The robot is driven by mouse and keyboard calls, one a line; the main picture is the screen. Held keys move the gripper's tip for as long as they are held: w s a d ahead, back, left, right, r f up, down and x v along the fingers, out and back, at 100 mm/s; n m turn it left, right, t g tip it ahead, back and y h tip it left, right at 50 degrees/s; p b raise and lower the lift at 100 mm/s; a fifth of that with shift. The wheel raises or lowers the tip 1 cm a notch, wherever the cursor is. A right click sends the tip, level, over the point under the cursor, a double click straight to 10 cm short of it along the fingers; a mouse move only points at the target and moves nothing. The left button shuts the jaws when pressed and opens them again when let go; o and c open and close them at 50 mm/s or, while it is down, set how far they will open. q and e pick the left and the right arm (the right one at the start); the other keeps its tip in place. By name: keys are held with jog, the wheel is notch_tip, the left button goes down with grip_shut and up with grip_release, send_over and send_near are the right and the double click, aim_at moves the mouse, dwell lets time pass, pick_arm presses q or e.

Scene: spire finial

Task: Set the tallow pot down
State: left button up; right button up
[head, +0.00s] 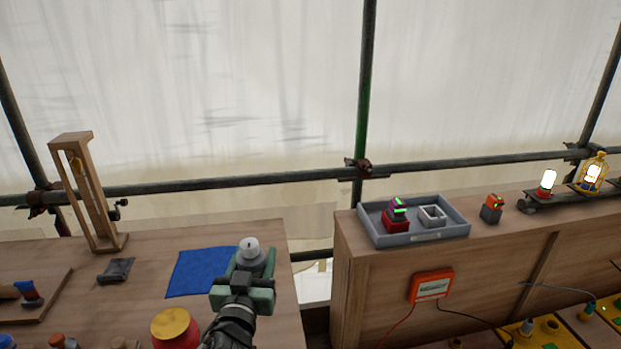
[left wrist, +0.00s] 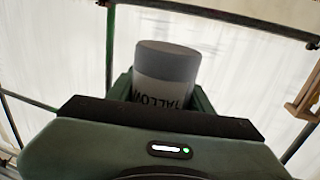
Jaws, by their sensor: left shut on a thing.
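The tallow pot (head: 249,247) is a small pale pot with a grey top. My right gripper is out of view.
A red pot with a yellow lid (head: 175,325) stands near the gripper. A gap separates the bench from the right cabinet, which bears a grey tray (head: 411,237).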

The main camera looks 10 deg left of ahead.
pick_arm(q)
jog(key=s+a+f, duration=0.1)
jog(key=s+f, duration=0.1)
jog(key=s, duration=0.9)
jog(key=s+f+h, duration=0.1)
jog(key=s+f, duration=0.1)
jog(key=s, duration=0.9)
jog(key=shift+s+a+f+m, duration=0.15)
jog(key=shift+a+f+m, duration=0.15)
jog(key=shift+a+f, duration=0.1)
jog(key=shift+f, duration=0.1)
jog(key=shift+d, duration=0.1)
jog(key=w+r, duration=0.2)
jog(key=w, duration=0.9)
jog(key=w+d+r+y, duration=0.1)
jog(key=w+r, duration=0.2)
jog(key=w, duration=0.9)
jog(key=shift+d, duration=0.3)
jog(key=shift+r, duration=0.1)
